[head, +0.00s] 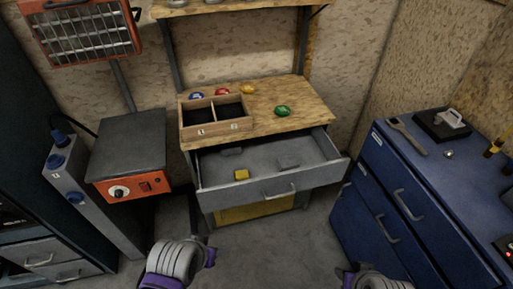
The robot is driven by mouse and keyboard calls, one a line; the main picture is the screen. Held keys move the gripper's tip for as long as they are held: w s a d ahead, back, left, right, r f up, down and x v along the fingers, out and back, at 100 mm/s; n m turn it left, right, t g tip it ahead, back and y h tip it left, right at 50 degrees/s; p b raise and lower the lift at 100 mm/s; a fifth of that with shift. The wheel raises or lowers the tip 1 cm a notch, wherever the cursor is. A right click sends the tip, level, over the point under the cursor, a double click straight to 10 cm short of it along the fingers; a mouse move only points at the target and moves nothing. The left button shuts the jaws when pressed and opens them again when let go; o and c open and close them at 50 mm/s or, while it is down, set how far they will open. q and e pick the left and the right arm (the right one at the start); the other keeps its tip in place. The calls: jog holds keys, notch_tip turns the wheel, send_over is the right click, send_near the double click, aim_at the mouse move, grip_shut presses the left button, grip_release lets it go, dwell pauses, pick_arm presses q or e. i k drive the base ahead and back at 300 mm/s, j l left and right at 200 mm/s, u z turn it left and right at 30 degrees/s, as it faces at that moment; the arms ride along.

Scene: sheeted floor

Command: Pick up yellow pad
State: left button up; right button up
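A small yellow pad (241,174) lies in the open grey drawer (318,178) of the wooden workbench, near the drawer's front wall and left of its handle. My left arm (178,260) comes in at the bottom, left of centre, below and in front of the drawer. My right arm (375,279) shows only slightly at the bottom edge, right of centre. Both arms are apart from the pad. No clear pair of fingertips shows on either arm, so I cannot tell whether the grippers are open or shut.
The bench top (290,94) holds a two-compartment wooden box (215,129) and blue, red, yellow and green items. A blue cabinet (400,180) stands right, an orange-fronted unit (133,187) left. Floor before the drawer is clear.

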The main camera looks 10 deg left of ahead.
aim_at(239, 175)
jog(key=i+l+u, duration=0.2)
jog(key=i, duration=0.4)
jog(key=i+l+u, duration=0.2)
jog(key=i+l, duration=0.25)
jog(key=i, duration=0.1)
